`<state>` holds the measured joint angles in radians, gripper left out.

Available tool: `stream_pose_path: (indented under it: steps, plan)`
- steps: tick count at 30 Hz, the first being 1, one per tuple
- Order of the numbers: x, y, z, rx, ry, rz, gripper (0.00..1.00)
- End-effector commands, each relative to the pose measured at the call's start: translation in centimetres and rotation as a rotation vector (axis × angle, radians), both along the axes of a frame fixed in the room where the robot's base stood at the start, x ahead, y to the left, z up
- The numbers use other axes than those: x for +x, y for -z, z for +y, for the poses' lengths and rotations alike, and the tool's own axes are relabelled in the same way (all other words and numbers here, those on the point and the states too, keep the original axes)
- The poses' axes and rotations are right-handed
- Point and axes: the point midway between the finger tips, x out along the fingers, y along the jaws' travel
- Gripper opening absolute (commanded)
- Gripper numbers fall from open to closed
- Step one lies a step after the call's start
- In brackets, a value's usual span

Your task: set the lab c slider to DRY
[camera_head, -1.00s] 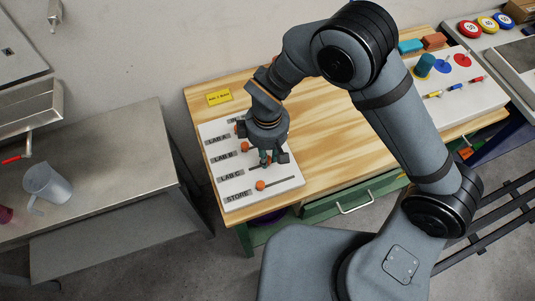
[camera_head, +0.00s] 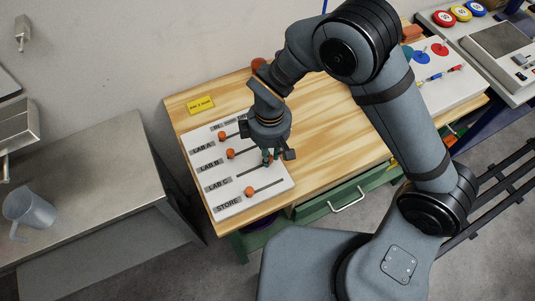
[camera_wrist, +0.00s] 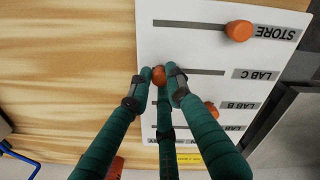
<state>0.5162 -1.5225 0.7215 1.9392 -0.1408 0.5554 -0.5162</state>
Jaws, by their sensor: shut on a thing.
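A white slider panel (camera_head: 268,199) lies on the wooden table and has rows marked LAB A, LAB B, LAB C and STORE. The orange LAB C knob (camera_wrist: 158,76) is between the fingertips of my gripper (camera_wrist: 160,73), at the left end of its slot in the wrist view, the end away from the LAB C label (camera_wrist: 255,74). In the head view my gripper (camera_head: 269,161) is shut over the right end of that slot and partly hides the knob. An IN heading (camera_head: 215,127) shows; the heading towards the right is mostly hidden by my arm.
The LAB A knob (camera_head: 222,136), LAB B knob (camera_head: 231,154) and STORE knob (camera_head: 249,191) sit near their labels. A yellow sign (camera_head: 201,105) is behind the panel. Bare tabletop (camera_head: 330,135) lies to the right. A jug (camera_head: 30,209) stands on the left bench.

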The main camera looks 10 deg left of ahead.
Motion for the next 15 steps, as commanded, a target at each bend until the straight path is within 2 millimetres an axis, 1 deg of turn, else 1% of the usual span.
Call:
stream_pose_path:
  steps: [1,3,4,13,15]
  plan:
    - [0.15,0.02,-0.32,-0.004,0.005,0.001,0.00]
    - [0.16,0.02,-0.35,-0.004,0.005,0.001,0.00]
    - [0.17,0.02,-0.36,-0.005,0.006,0.001,0.20]
    - [0.09,0.02,-0.21,-0.003,0.004,0.001,0.37]
    - [0.08,0.01,-0.18,-0.002,0.004,0.000,0.37]
